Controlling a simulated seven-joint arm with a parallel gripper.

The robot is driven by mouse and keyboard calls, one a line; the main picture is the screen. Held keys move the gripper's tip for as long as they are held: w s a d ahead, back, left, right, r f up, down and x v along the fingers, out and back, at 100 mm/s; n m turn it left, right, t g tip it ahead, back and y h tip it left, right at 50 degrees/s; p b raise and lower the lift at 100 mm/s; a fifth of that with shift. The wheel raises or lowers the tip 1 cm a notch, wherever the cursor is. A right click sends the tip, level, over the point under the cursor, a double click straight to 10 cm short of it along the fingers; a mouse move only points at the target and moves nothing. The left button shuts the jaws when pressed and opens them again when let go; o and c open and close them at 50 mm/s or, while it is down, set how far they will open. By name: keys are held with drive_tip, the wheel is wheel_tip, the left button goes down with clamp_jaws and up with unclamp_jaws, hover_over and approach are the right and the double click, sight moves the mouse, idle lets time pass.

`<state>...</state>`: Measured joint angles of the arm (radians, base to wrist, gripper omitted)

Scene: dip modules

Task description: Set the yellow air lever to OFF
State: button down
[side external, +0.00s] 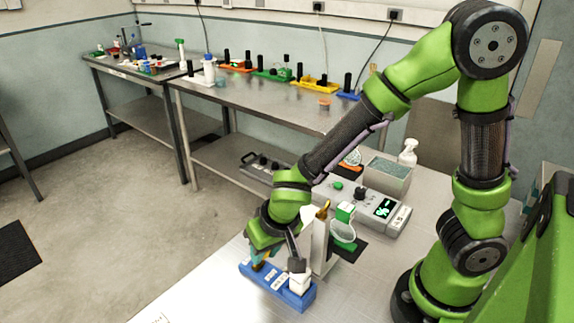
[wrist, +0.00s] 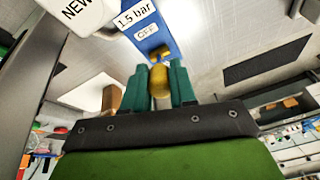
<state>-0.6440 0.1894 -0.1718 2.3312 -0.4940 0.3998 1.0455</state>
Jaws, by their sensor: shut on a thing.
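The blue air module (side external: 303,302) lies on the near table in the side view, with white label plates on its top. In the wrist view the module (wrist: 164,45) shows labels reading "1.5 bar" and "OFF". The yellow lever (wrist: 159,82) is at the module's end beside the OFF label. My gripper (wrist: 160,85) has its two teal fingers on either side of the lever, shut on it. In the side view my gripper (side external: 262,256) is low over the module's left end, and the arm partly hides the lever.
A white block marked "NEW" (wrist: 77,12) is close beside the module. A tall white panel (side external: 317,240) and a green-topped cup (side external: 343,231) stand just right of my wrist. A grey control unit (side external: 372,207) with a lit display is behind. The table's front left is clear.

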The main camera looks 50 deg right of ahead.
idle(0.4)
drive_tip(key=c, duration=0.9)
unclamp_jaws()
drive_tip(key=shift+r, duration=0.1)
drive_tip(key=v, duration=1.6)
drive_tip(key=shift+s+r, duration=0.15)
drive_tip(key=shift+r, duration=0.2)
drive_tip(key=shift+a, duration=0.1)
